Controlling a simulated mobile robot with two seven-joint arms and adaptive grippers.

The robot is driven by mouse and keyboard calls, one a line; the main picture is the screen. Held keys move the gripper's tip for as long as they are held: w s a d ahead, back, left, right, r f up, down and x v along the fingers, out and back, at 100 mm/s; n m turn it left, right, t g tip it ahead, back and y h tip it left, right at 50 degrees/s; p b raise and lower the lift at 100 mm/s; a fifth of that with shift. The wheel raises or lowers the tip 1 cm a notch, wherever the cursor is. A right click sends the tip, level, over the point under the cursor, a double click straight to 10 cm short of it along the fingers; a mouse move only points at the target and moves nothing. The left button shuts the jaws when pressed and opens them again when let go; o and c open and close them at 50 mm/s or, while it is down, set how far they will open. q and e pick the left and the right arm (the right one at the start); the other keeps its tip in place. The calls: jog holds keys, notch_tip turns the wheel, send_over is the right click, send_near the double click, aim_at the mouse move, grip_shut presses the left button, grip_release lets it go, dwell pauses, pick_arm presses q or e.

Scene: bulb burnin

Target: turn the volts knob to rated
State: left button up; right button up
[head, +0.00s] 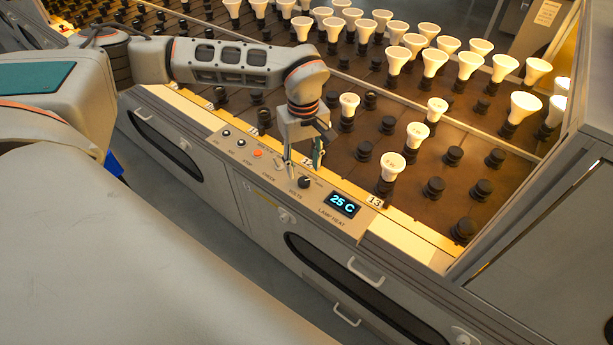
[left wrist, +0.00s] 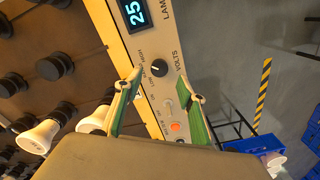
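The volts knob (head: 304,183) is a small black dial on the grey control panel (head: 238,165), beside the printed word VOLTS. In the left wrist view the knob (left wrist: 162,68) lies just beyond and between the fingertips. Small lettering sits around it. I cannot read its setting surely. My left gripper (head: 303,162) points down over the panel close to the knob. Its two green-padded fingers (left wrist: 160,78) are spread apart with nothing between them, and I see no contact with the knob. My right gripper is in neither view.
A display (head: 343,204) reading 25 C sits right of the knob. Behind the panel is a brown rack with black sockets and several lit bulbs (head: 388,166).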

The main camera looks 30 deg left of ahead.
aim_at(304, 180)
pick_arm(q)
notch_tip(304, 180, down, 5)
jog(key=shift+f+b, duration=0.15)
jog(key=shift+b, duration=0.15)
jog(key=c, duration=1.1)
